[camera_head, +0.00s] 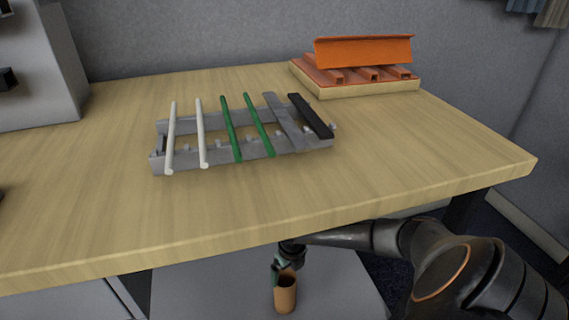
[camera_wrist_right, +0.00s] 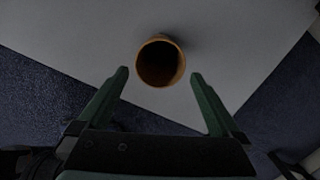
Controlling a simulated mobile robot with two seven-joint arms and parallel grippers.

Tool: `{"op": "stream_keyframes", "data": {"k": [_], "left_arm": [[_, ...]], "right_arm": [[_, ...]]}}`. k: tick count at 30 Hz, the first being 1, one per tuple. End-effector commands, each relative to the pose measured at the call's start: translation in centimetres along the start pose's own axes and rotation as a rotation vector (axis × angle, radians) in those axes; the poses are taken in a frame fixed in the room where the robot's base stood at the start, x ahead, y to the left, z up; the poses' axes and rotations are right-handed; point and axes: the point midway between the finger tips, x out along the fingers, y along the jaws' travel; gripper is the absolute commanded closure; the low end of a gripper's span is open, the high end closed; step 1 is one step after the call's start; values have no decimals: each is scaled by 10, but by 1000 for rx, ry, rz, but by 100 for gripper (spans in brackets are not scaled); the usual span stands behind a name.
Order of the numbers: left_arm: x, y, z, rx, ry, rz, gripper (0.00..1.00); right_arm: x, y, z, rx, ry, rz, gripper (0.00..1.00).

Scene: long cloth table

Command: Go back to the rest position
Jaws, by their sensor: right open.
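My right gripper (camera_head: 284,273) hangs below the front edge of the table, at the bottom centre of the head view. Its green fingers are open and empty in the right wrist view (camera_wrist_right: 160,76). An orange-brown cup (camera_head: 286,297) stands just beyond the fingertips, over a pale grey surface under the table's level. In the right wrist view the cup (camera_wrist_right: 180,70) shows its round dark mouth, with a gap to each finger. Whether a finger touches it lower down cannot be told. My left gripper is not in view.
A grey rack (camera_head: 243,152) with white and green rods, a grey bar and a black bar lies on the wooden table (camera_head: 400,160). An orange holder (camera_head: 363,51) on a wooden block stands at the back right. The table's front edge lies just above my right arm.

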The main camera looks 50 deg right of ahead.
Motion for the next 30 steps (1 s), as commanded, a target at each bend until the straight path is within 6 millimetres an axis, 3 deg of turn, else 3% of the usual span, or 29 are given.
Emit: {"op": "stream_keyframes", "data": {"k": [23,26,29,30], "left_arm": [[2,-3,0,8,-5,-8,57],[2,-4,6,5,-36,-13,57],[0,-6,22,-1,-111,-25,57],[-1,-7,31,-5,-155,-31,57]], "right_arm": [[-5,0,2,1,-2,8,0],[-4,22,3,3,-24,74,0],[-6,71,6,18,-77,230,0],[-10,99,7,31,-108,319,0]]}}
